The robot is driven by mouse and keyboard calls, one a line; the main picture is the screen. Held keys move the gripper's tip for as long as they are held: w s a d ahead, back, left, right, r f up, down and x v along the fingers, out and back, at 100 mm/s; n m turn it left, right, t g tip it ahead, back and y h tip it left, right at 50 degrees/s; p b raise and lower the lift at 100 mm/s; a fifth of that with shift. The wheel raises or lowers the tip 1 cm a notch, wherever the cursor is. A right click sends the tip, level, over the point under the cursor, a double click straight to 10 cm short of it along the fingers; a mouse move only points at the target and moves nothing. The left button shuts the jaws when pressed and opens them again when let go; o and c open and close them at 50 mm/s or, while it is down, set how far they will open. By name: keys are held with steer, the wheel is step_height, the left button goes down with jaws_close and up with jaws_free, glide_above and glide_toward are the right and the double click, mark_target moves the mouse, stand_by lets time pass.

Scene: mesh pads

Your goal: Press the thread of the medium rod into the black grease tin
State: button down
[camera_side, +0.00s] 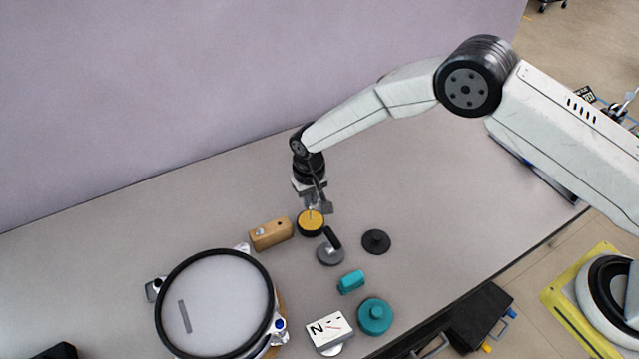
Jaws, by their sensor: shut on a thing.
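The black grease tin (301,231) stands on the table with yellow-orange grease showing inside its rim. My gripper (315,204) points down just above the tin. It is shut on a thin rod (310,214), of which only a short length shows below the fingers. The rod's lower end appears to be at the grease surface; I cannot tell how deep it goes. The thread is too small to make out, and the upper part of the rod is hidden by the fingers.
A wooden block (270,235) stands close left of the tin. A grey disc with a black handle (329,254) is just in front. A black disc (376,242), teal pieces (351,282) (375,318), a white N box (329,331) and a round black-rimmed mesh pad (264,292) lie nearer. The table behind is clear.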

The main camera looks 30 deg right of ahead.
steer(key=shift+f, duration=0.45)
stand_by(1.0)
steer(key=shift+r, duration=3.5)
steer(key=shift+d+r, duration=0.25)
steer(key=shift+d, duration=0.15)
steer(key=s+d+r, duration=0.5)
steer(key=d, duration=0.6)
steer(key=s+d+r, duration=0.5)
steer(key=s+d, duration=0.1)
steer(key=d, duration=0.5)
steer(key=shift+s+r, duration=0.2)
steer(key=shift+s, duration=0.1)
